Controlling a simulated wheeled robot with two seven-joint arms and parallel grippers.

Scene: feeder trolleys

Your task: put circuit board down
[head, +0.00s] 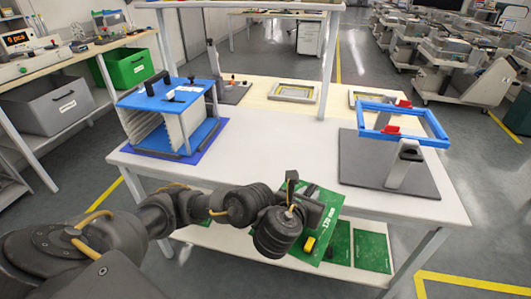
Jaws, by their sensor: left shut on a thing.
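A green circuit board (326,222) with white print along its edge is at the front edge of the white table, tilted. My left gripper (306,207) is shut on it, and the wrist and fingers hide its left part. From this view I cannot tell whether the board touches the table edge. A blue frame (430,122) on a holder stands on a dark grey base plate (360,172) at the right of the table. A rack with a blue top (160,98) and pale slotted walls stands at the left, on a blue mat (205,150). My right gripper is out of view.
The white table (270,135) is clear between rack and blue frame. Several green panels (372,252) lie on the shelf below. Small yellow-edged frames (293,92) lie at the back.

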